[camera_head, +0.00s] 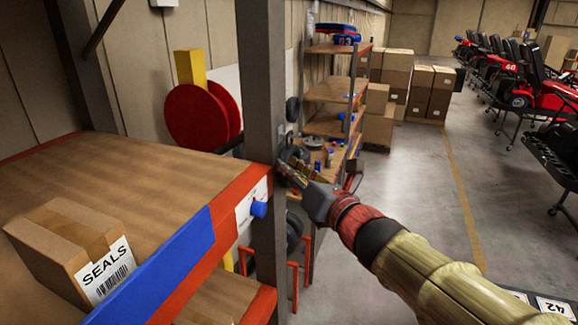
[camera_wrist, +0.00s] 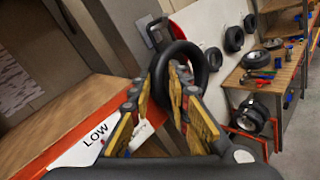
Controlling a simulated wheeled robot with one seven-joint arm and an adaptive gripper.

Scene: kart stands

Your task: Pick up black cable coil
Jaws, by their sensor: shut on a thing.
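The black cable coil (camera_wrist: 183,46) is a thick dark ring. It stands upright at the fingertips of my gripper (camera_wrist: 160,90) in the wrist view, in front of a bracket (camera_wrist: 155,32) on the grey post. My gripper, with yellow finger pads, is shut on the lower near side of the coil. Whether the coil still touches the bracket cannot be told. In the head view my gripper (camera_head: 297,174) is beside the post, and the coil (camera_head: 289,155) shows small and dark there, partly hidden by the fingers.
The grey post (camera_head: 262,110) and wooden shelf (camera_head: 120,185) with orange edge are close on the left. A box marked SEALS (camera_head: 75,250) sits on the shelf. A workbench (camera_wrist: 265,75) with tools and wheels stands beyond. The floor (camera_head: 430,190) to the right is clear.

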